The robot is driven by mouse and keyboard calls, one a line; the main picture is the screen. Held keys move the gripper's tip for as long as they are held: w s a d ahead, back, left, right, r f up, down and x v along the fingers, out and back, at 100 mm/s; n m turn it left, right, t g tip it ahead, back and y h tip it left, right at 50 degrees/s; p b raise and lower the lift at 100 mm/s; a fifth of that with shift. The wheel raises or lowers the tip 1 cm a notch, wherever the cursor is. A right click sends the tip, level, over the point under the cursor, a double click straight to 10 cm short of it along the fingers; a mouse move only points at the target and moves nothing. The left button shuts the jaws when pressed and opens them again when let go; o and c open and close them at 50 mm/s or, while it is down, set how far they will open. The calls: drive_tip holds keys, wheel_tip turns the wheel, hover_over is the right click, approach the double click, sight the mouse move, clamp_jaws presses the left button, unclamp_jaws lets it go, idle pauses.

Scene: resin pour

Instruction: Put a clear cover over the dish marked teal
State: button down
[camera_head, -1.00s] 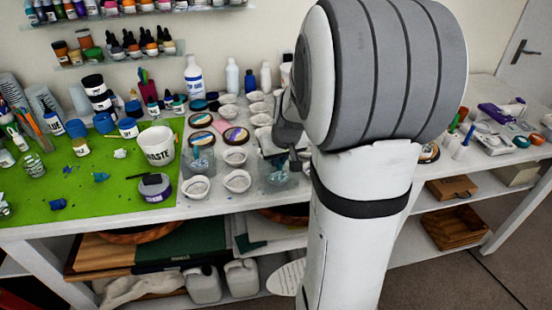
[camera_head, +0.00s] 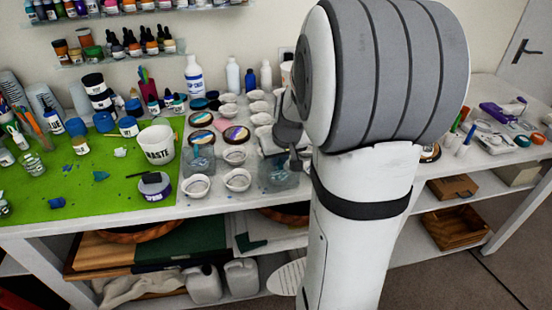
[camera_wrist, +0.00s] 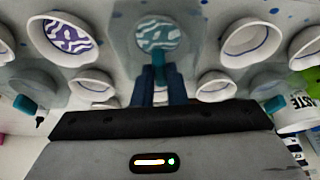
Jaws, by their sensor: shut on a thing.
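My gripper (camera_wrist: 160,88) has its dark blue fingers shut on the teal knob of a clear cover (camera_wrist: 122,50). In the wrist view a white dish with a teal wavy pattern (camera_wrist: 160,34) shows through this cover. I cannot tell whether the cover rests on the table around the dish or hangs just above it. In the head view the held cover (camera_head: 278,178) is at the front of the bench, left of my arm, which partly hides the gripper. A second clear cover (camera_head: 200,160) with a teal knob stands further left.
Small white dishes crowd closely around, one with a purple pattern (camera_wrist: 68,37). Another teal-knobbed cover (camera_wrist: 38,85) stands at the left of the wrist view. A white WASTE cup (camera_head: 157,145) stands on the green mat (camera_head: 115,197). Bottles line the back.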

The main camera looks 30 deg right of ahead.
drive_tip(key=c, duration=1.4)
unclamp_jaws()
drive_tip(key=v, duration=0.7)
drive_tip(key=shift+s+r, duration=0.15)
drive_tip(key=shift+r, duration=0.25)
drive_tip(key=s+a, duration=0.4)
drive_tip(key=s, duration=0.1)
drive_tip(key=s+a+f+n+g, duration=0.1)
drive_tip(key=s+a, duration=0.4)
drive_tip(key=s+a+f+g, duration=0.1)
drive_tip(key=s+a, duration=0.4)
drive_tip(key=s, duration=0.1)
drive_tip(key=shift+a+f+n+y, duration=0.2)
drive_tip(key=shift+a+n+y, duration=0.05)
drive_tip(key=shift+n+y, duration=0.05)
